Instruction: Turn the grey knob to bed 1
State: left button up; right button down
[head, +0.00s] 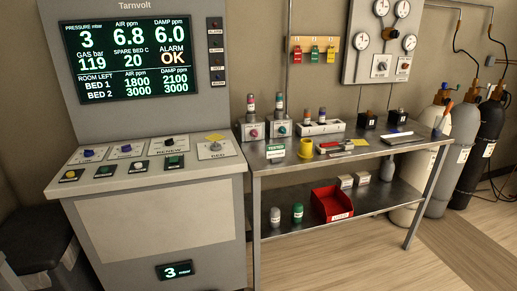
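The grey knob (215,146) sits on a pale plate marked BED at the right end of the console's sloping panel (122,176). A small yellow tag is just behind it. Its pointer is too small to read, so I cannot tell which bed it is set to. The screen (130,55) above lists bed 1 and bed 2 readings and shows ALARM OK. Neither of my grippers is in view.
Other knobs, including a black one (168,142) marked RENEW, and several buttons share the panel. A steel bench (385,155) with canisters, a yellow cup (305,148) and tools stands to the right. Gas cylinders (463,140) stand beyond it. Floor is clear at the lower right.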

aim_at(215, 146)
jog(key=z, duration=2.25)
jog(key=i, duration=0.15)
jog(key=u, duration=1.35)
jog(key=i, duration=1.15)
jog(key=u, duration=0.6)
